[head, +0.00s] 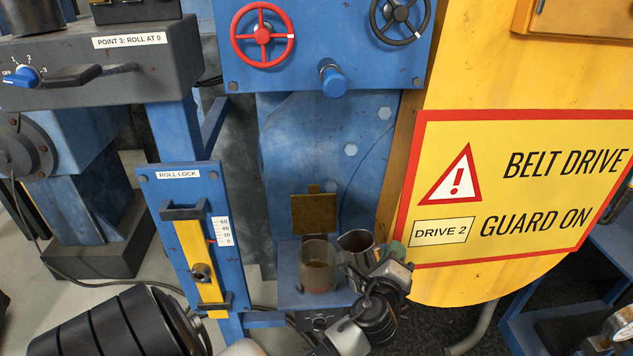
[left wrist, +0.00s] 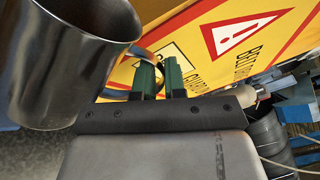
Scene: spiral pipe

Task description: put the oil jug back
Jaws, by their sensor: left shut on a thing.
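The oil jug (head: 356,242) is an open-topped metal jug. In the head view it stands out beside the right side of a clear cup (head: 318,272) with amber liquid low in it. My left gripper (head: 391,254) is shut on the jug's handle, on the jug's right side. The left wrist view shows the jug (left wrist: 72,62) large at the left, with its handle between the green fingertips (left wrist: 160,78). The jug looks roughly upright, slightly tilted. Its inside and base are mostly hidden. My right gripper is not clearly in view.
The cup sits on a small blue bracket (head: 290,294) with a raised brass-coloured flap (head: 315,213) behind it. A yellow belt guard (head: 470,90) is close on the right. The roll lock plate (head: 160,205) stands at the left. Red (head: 262,35) and black (head: 400,14) handwheels are above.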

